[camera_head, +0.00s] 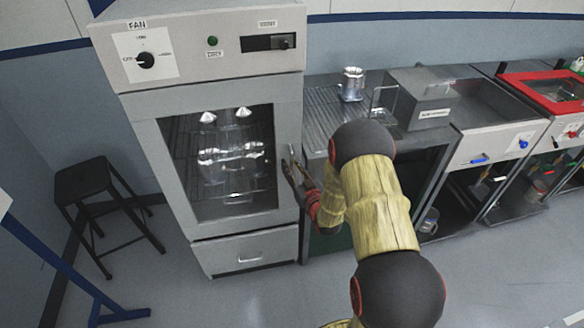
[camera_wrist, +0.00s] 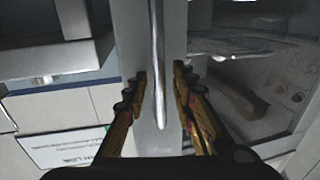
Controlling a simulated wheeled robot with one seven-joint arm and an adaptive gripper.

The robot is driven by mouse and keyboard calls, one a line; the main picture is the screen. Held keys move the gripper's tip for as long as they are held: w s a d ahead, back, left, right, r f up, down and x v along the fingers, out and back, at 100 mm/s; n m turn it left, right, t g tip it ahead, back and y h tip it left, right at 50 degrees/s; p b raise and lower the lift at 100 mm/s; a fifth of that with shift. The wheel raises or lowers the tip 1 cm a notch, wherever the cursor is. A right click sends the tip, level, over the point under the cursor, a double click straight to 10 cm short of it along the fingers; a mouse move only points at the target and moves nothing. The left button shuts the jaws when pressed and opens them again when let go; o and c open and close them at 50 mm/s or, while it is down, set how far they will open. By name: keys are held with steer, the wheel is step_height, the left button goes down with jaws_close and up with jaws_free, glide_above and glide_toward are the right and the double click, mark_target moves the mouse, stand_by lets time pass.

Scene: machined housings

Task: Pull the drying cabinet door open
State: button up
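The drying cabinet (camera_head: 200,40) stands at the left of centre in the head view. Its door (camera_head: 288,95) has a grey frame around a glass window and looks closed. The door handle (camera_wrist: 157,70) is a thin bright vertical bar in the wrist view; its end shows between my fingers. My gripper (camera_head: 297,172) is at the door's right edge in the head view. In the wrist view my gripper (camera_wrist: 158,88) is open, with one finger on each side of the handle and visible gaps to both. Depth between fingertips and handle is hard to tell.
A black stool (camera_head: 85,180) stands on the floor left of the cabinet. A grey workbench (camera_head: 325,105) with a metal vessel (camera_head: 352,84) adjoins the cabinet's right side. A drawer (camera_head: 245,255) is below the door. The floor in front is clear.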

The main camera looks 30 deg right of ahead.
steer(key=shift+c, duration=0.2)
jaws_close()
stand_by(0.6)
